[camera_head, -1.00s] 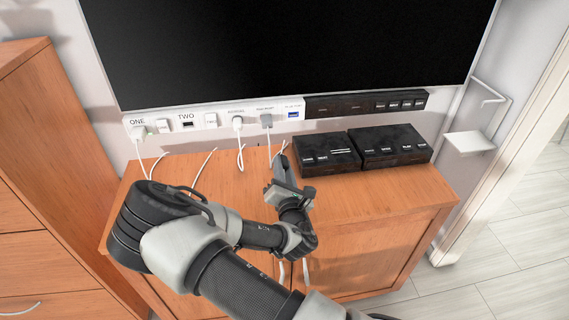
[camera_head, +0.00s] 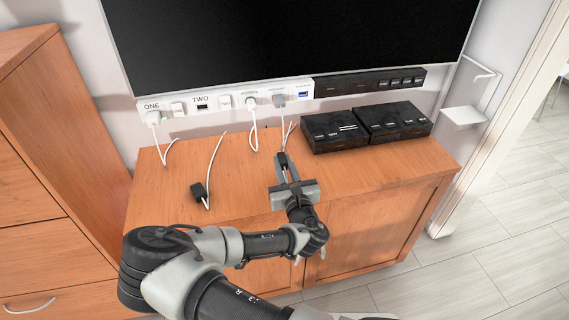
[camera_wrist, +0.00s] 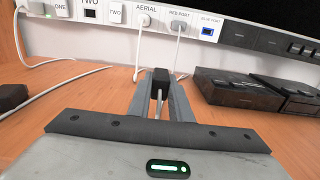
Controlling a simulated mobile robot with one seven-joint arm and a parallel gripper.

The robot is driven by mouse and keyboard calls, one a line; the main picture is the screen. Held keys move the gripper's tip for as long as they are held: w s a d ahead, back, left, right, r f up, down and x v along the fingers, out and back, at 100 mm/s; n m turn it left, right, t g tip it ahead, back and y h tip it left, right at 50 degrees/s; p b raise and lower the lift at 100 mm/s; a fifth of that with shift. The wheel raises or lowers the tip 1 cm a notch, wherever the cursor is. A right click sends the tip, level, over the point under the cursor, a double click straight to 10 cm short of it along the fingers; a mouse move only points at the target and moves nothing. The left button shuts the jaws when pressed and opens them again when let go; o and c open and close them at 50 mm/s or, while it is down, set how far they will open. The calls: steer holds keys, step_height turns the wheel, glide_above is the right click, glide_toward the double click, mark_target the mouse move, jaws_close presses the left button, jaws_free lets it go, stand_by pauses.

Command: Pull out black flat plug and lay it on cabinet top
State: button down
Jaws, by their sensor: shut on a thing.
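My gripper (camera_head: 284,166) is over the cabinet top (camera_head: 360,180), pointing toward the wall panel. In the wrist view its two fingers (camera_wrist: 161,95) are shut on a small black plug (camera_wrist: 160,80). A white lead shows behind the plug, between the fingers. The held plug is clear of the panel's sockets. Whether it touches the wood is hard to tell. A second black plug (camera_head: 198,192) with a white cable lies on the cabinet top at left; its edge also shows in the wrist view (camera_wrist: 12,97). I cannot tell from shape which is the flat one.
The white socket panel (camera_head: 230,97) holds plugs at ONE, AERIAL and RED PORT, with cables hanging down. The TWO socket (camera_head: 202,106) and BLUE PORT (camera_head: 303,94) are empty. Two black boxes (camera_head: 335,132) (camera_head: 392,122) stand at right. The front middle and right of the top are clear.

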steer(key=shift+f+b, duration=1.65)
steer(key=shift+f, duration=1.05)
steer(key=c, duration=1.5)
jaws_free()
steer(key=shift+c, duration=0.2)
steer(key=shift+v, duration=2.95)
